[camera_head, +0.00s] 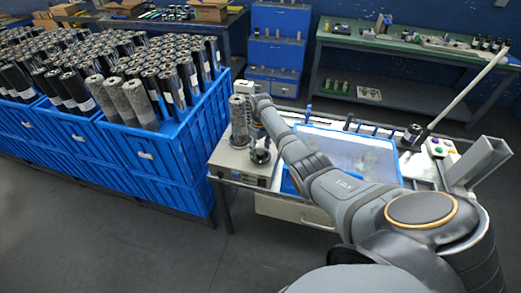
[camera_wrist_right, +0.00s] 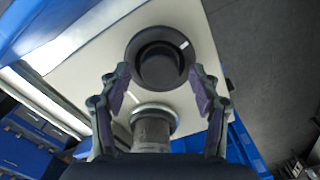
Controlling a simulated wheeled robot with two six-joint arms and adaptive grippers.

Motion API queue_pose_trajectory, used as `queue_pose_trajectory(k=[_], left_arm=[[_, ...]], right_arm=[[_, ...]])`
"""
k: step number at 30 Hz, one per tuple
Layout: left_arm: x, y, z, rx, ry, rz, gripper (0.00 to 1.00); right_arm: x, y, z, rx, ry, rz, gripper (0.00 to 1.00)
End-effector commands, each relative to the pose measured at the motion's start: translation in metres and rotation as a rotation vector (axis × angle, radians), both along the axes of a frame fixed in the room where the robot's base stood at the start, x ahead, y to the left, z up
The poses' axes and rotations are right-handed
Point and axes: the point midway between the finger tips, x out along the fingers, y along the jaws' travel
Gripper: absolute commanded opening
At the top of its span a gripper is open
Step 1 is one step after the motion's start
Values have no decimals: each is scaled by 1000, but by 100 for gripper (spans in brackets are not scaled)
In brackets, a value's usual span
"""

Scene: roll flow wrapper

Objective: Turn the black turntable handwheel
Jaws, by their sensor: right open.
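The black turntable handwheel (camera_wrist_right: 160,62) shows in the right wrist view as a round black disc with a raised hub and a small white mark on its rim. In the head view it is a small dark round part (camera_head: 260,157) on the pale machine top, partly hidden by my gripper. My right gripper (camera_wrist_right: 160,88) is open, with one finger on each side of the near part of the handwheel. I cannot tell whether the fingers touch it. In the head view my right gripper (camera_head: 257,130) points down over the machine's left end. My left gripper is not in view.
A grey upright cylinder (camera_head: 239,120) stands just left of my gripper. A blue-edged pale panel (camera_head: 350,150) lies to the right, under my arm. Blue crates (camera_head: 170,150) full of dark rolls stand close on the left. A green-topped workbench (camera_head: 345,38) is behind.

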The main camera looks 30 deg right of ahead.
Motion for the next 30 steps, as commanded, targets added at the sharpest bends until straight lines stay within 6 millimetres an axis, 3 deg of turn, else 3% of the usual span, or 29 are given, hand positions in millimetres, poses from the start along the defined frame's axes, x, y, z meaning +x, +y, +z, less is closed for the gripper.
queue_pose_trajectory(k=[11, 23, 30], left_arm=[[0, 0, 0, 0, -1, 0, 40], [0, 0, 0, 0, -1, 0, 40], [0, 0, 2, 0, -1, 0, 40]], right_arm=[[0, 0, -9, 0, -1, 0, 63], [0, 0, -9, 0, -1, 0, 9], [0, 0, -8, 0, 0, -22, 9]])
